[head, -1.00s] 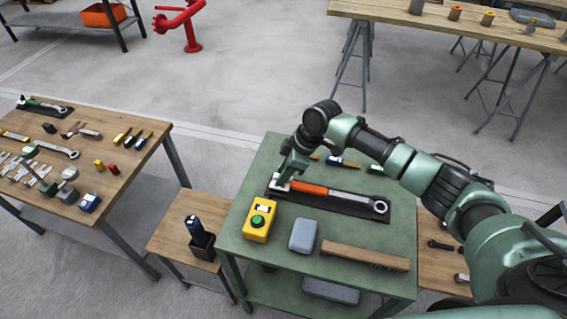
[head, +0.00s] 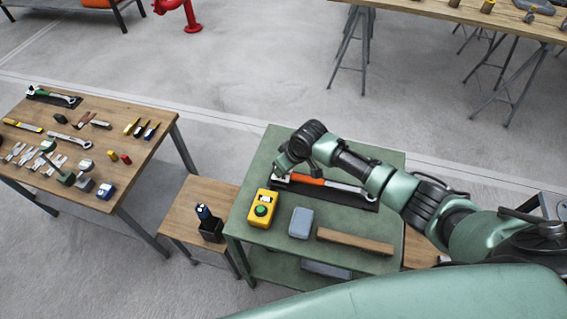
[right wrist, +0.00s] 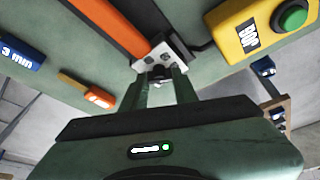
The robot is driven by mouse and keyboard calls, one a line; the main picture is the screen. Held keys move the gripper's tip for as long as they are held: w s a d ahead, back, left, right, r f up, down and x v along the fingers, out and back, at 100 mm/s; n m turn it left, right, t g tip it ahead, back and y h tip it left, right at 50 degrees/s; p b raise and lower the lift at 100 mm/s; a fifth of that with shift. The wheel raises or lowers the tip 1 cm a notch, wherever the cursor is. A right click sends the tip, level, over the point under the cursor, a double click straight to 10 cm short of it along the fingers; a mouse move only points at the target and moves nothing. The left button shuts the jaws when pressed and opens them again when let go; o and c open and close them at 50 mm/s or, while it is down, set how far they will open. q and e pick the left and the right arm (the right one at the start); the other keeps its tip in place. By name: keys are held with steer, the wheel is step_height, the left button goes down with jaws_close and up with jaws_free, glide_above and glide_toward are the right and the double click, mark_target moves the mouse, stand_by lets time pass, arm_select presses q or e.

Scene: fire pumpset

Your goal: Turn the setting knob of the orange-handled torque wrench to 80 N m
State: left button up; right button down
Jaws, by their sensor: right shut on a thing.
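The orange-handled torque wrench (head: 306,180) lies on a dark mat (head: 350,200) on the green cart, its silver shaft and ring head pointing right. In the right wrist view its orange handle (right wrist: 108,25) runs up to the left from a pale end piece with dark dots (right wrist: 158,55). My right gripper (right wrist: 161,84) is shut on the small setting knob (right wrist: 160,73) at the handle's end. The fingers hide most of the knob and I cannot read a scale. In the head view my right gripper (head: 280,172) is at the handle's left end. My left gripper is not in view.
A yellow box with a green button (head: 262,208) stands close to the gripper. A grey case (head: 301,222) and a wooden bar (head: 355,242) lie in front of the wrench. A wooden tool table (head: 100,150) is at the left, with a small side table (head: 185,222) between.

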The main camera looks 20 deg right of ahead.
steer(key=shift+r, duration=0.1)
stand_by(0.4)
steer(key=c, duration=1.1)
jaws_free()
steer(key=v, duration=0.7)
steer(key=shift+s+r+b, duration=0.15)
steer(key=shift+r+b, duration=0.2)
steer(key=shift+b, duration=0.05)
